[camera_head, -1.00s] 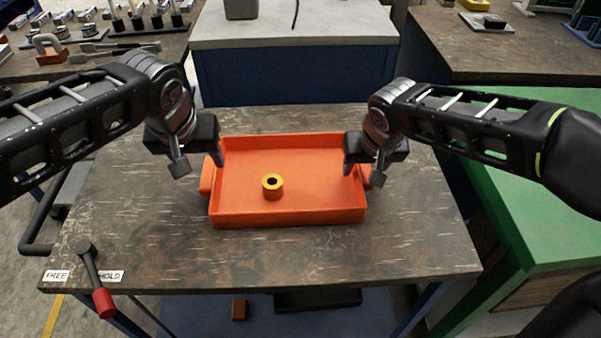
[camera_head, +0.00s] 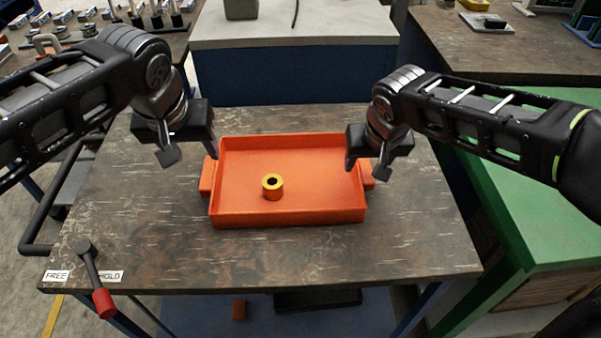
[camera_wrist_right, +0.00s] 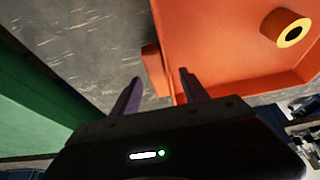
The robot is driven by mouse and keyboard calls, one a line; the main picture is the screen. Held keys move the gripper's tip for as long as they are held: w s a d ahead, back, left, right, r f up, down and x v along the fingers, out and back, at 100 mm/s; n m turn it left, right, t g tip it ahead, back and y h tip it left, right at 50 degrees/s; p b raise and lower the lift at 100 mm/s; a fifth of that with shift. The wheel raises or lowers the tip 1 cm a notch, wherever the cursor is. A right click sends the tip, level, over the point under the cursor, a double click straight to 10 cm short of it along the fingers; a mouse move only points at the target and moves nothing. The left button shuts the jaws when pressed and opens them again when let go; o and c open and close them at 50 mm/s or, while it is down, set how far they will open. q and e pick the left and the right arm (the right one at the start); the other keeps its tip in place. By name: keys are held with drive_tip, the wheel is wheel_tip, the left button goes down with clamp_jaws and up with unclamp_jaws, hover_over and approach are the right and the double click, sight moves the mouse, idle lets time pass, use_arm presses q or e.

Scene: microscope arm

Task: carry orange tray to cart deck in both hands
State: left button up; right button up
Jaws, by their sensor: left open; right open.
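The orange tray (camera_head: 290,217) lies flat on a dark wood-look top (camera_head: 260,262); a yellow-orange ring-shaped piece (camera_head: 273,188) stands upright in it. The tray has a grip block at its left end (camera_head: 206,176) and another at its right end (camera_head: 369,177). My left gripper (camera_head: 191,153) is open and empty, above and left of the left block. My right gripper (camera_head: 367,169) is open above the right end. In the right wrist view, the right block (camera_wrist_right: 155,70) shows beyond and between the open fingers (camera_wrist_right: 160,90), apart from them.
The top has a lever with a red knob (camera_head: 104,303) between FREE and HOLD labels at its front left, and a dark push bar (camera_head: 38,248) on the left. A green bench (camera_head: 530,215) stands close on the right. A pale-topped blue bench (camera_head: 295,75) stands behind.

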drive_tip(key=v, duration=0.9)
drive_tip(key=shift+s+r, duration=0.1)
